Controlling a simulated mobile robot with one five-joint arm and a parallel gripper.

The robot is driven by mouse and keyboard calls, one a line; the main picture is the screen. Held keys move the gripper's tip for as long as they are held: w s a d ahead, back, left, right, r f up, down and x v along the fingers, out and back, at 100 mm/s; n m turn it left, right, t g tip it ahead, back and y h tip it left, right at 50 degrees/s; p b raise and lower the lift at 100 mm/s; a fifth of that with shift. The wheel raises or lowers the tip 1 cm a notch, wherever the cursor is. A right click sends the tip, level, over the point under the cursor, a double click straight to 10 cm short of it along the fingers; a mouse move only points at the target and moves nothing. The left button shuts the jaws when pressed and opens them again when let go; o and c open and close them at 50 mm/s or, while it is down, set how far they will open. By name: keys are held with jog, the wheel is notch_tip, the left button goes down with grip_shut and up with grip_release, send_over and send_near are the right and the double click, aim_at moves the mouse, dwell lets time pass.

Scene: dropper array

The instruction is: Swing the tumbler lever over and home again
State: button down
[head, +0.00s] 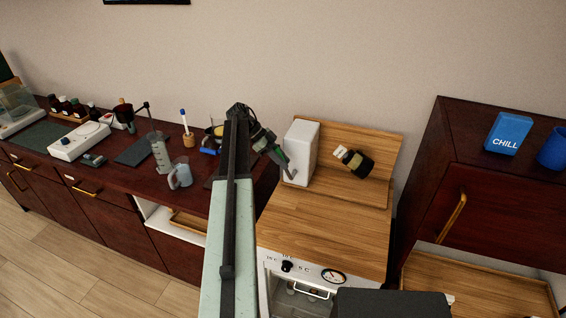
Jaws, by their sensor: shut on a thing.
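The tumbler shows as a white upright box (302,150) on the wooden worktop, with a dark bottle (356,162) tilted at its right side, its pale cap toward the upper left. A short grey lever (290,174) shows at the box's lower left side. My gripper (284,164) reaches down from the upper left to that side and is shut on the lever. The jaws are small here and partly merge with the lever, so the exact grip is hard to see.
A wooden board (375,140) stands behind the tumbler. Left on the dark counter are a measuring cylinder (159,152), a beaker (180,173) and a pen holder (188,139). A dark red cabinet (480,185) rises at right. The worktop's front (325,235) is clear.

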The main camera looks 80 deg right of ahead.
jog(key=shift+d, duration=0.1)
jog(key=c, duration=1.2)
grip_release()
jog(key=shift+r, duration=0.1)
jog(key=shift+o, duration=0.2)
notch_tip(320, 180, up, 5)
jog(key=p, duration=0.5)
jog(key=s+a, duration=0.1)
jog(key=a, duration=1.5)
